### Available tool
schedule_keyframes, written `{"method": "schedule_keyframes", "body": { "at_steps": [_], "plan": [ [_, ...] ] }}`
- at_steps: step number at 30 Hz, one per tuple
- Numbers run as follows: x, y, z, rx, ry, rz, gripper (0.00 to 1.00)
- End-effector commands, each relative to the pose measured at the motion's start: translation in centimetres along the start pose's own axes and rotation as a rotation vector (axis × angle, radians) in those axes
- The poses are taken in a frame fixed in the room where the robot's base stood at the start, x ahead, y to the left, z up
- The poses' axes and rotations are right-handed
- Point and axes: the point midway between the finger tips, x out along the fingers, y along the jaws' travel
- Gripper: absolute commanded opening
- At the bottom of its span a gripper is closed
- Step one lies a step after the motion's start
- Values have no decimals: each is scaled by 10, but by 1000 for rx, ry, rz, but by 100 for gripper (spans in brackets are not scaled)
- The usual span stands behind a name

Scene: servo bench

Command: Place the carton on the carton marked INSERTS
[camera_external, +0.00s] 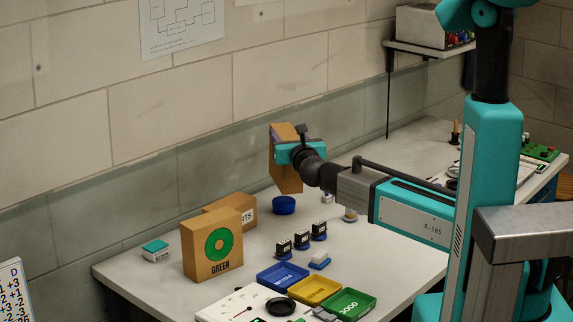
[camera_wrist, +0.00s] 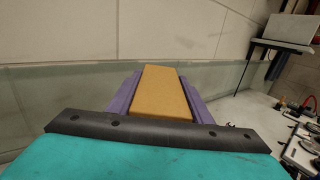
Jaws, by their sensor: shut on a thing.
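My gripper (camera_external: 285,150) is shut on a brown carton (camera_external: 288,177) and holds it upright in the air above the bench. In the wrist view the carton (camera_wrist: 162,92) sits between the two purple fingers of the gripper (camera_wrist: 160,95). The carton marked INSERTS (camera_external: 222,205) stands on the bench, lower and to the left of the held carton in the outside view. Only the end of its lettering, "RTS", shows, because the carton marked GREEN (camera_external: 213,245) stands in front of it. The wrist view does not show the INSERTS carton.
A blue round tub (camera_external: 284,205) stands right of the INSERTS carton. A small teal-topped box (camera_external: 155,250) lies at left. Several black servos (camera_external: 301,240) and blue, yellow and green trays (camera_external: 316,290) fill the front. The block wall (camera_external: 150,130) is close behind.

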Motion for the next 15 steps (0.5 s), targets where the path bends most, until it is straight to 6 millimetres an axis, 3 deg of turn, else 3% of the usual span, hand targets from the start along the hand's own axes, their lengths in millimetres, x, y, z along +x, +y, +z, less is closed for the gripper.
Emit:
{"method": "schedule_keyframes", "body": {
  "at_steps": [15],
  "plan": [
    [-7,117,20,-1,17,425,0]
  ]
}}
